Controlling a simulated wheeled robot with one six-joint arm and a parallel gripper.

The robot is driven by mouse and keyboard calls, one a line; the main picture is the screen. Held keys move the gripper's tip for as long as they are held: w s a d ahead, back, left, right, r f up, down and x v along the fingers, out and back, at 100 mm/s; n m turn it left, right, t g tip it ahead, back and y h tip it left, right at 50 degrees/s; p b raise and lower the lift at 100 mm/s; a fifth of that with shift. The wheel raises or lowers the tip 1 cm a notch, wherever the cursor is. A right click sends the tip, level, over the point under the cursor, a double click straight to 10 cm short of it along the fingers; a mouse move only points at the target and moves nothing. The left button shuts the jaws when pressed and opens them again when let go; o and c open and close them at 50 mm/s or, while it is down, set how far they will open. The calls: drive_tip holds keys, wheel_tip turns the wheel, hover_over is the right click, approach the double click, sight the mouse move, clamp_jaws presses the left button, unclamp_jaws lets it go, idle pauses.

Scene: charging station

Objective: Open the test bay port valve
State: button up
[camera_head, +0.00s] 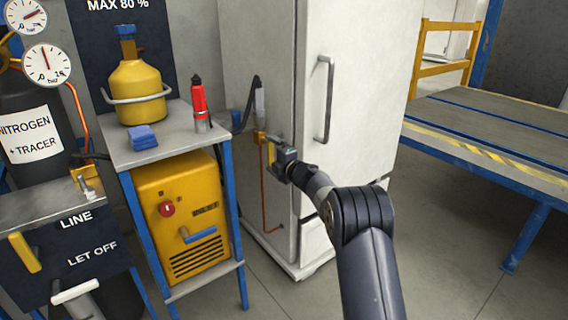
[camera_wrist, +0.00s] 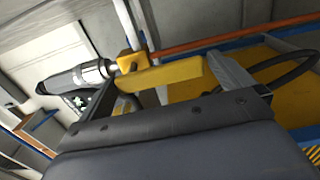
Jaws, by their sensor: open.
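A small brass valve (camera_head: 260,137) with a yellow lever (camera_head: 271,154) sits on the side of the white cabinet (camera_head: 262,40), at the end of a dark hose (camera_head: 248,108). My gripper (camera_head: 278,154) is beside the lever in the head view. In the wrist view the yellow lever (camera_wrist: 170,74) lies across the space between my two open fingers, with the brass valve body (camera_wrist: 129,61) at its left end. I cannot tell whether either finger touches the lever. The fingertips are small and partly hidden in the head view.
A copper pipe (camera_head: 264,190) runs down the cabinet side. To the left stands a blue-legged bench (camera_head: 165,150) with a yellow bottle (camera_head: 138,95) and a red device (camera_head: 199,103); a yellow machine (camera_head: 183,215) is below. A low platform (camera_head: 490,130) is at right. Floor in front is clear.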

drive_tip(key=p+v, duration=0.1)
drive_tip(key=v, duration=0.8)
drive_tip(key=shift+s+d, duration=0.15)
drive_tip(key=shift+s, duration=0.1)
drive_tip(key=shift+b+x, duration=0.6)
drive_tip(key=shift+x, duration=4.8)
